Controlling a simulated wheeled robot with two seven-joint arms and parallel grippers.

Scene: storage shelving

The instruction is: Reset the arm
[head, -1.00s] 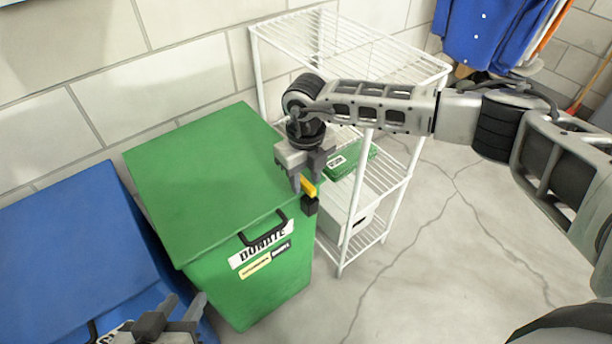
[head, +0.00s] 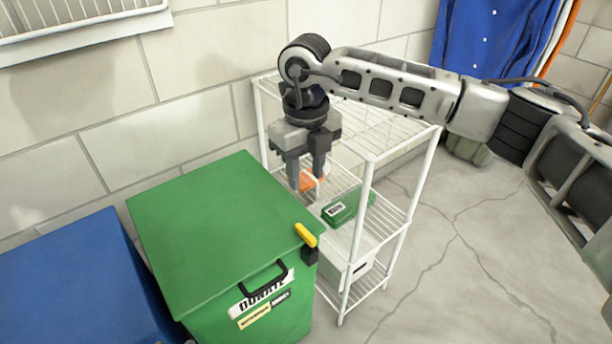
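My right gripper (head: 307,178) hangs fingers down in the head view, in front of the white wire shelf and above the right back part of the green bin's lid. The arm reaches in from the right across the top of the shelf. My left gripper is not in view.
A green bin (head: 215,230) marked "DONATE" has its lid shut, with a black handle and a yellow lever (head: 306,235). A blue bin (head: 75,285) stands left. The wire shelf (head: 366,215) holds a green box (head: 345,207) and an orange item (head: 306,181).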

